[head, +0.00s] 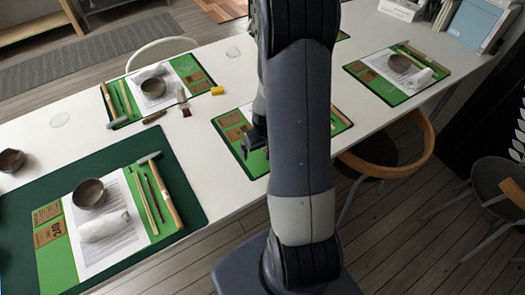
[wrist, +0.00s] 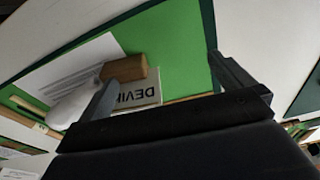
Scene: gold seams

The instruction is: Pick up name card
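In the wrist view a pale name card (wrist: 145,95) with dark letters starting "DEVI" lies on a green mat (wrist: 180,45). Its lower part is hidden behind my gripper. My gripper (wrist: 163,68) is open and empty, its two fingers apart over the mat with the card between and below them. In the head view my gripper (head: 253,142) is low over the middle place setting, and my arm hides much of that mat; I cannot make out the card there.
A white roll (wrist: 75,104) and a printed sheet (wrist: 75,65) lie left of the card. Other settings with bowls (head: 89,194) and tools stand along the white table (head: 50,150). Chairs (head: 390,150) stand at the right.

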